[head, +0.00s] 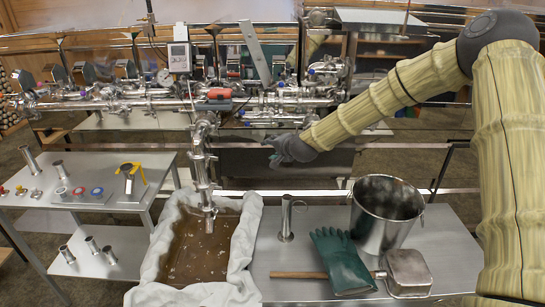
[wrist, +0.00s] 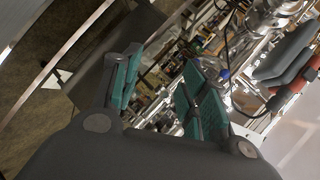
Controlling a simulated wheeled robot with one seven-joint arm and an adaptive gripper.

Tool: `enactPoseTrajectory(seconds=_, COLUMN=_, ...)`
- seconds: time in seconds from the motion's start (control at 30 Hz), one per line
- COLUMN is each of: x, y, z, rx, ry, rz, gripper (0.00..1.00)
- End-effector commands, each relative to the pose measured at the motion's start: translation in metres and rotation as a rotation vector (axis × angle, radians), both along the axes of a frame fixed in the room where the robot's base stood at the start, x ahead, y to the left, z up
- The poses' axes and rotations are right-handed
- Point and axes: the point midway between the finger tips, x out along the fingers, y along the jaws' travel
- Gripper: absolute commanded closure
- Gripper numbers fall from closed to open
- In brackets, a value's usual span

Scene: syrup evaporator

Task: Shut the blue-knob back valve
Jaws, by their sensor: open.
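Small blue knobs show on the steel pipework in the head view, one on the right-hand manifold (head: 280,84) and another farther right (head: 311,71). I cannot tell which belongs to the back valve, or how far it is turned. In the wrist view a blue knob (wrist: 222,73) shows just beyond the right finger. My gripper (head: 268,146) is in front of the pipework, below the manifold and right of the vertical drain pipe.
A red-handled lever (head: 220,93) sits on the pipes left of the manifold. A cloth-lined tub of brown liquid (head: 247,245) stands below. A steel bucket (head: 386,215), a green glove (head: 342,260) and a dipper (head: 408,272) are on the front table. A side table (head: 85,165) holds small fittings.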

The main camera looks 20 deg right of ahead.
Motion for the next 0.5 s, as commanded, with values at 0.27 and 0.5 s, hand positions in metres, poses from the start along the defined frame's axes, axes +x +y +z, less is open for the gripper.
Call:
enactPoseTrajectory(seconds=0.27, x=-0.009, y=0.006, z=-0.018, rx=-0.022, ry=0.022, rz=0.016, gripper=0.56)
enactPoseTrajectory(seconds=0.5, x=-0.01, y=0.007, z=-0.02, rx=-0.025, ry=0.024, rz=0.018, gripper=0.56)
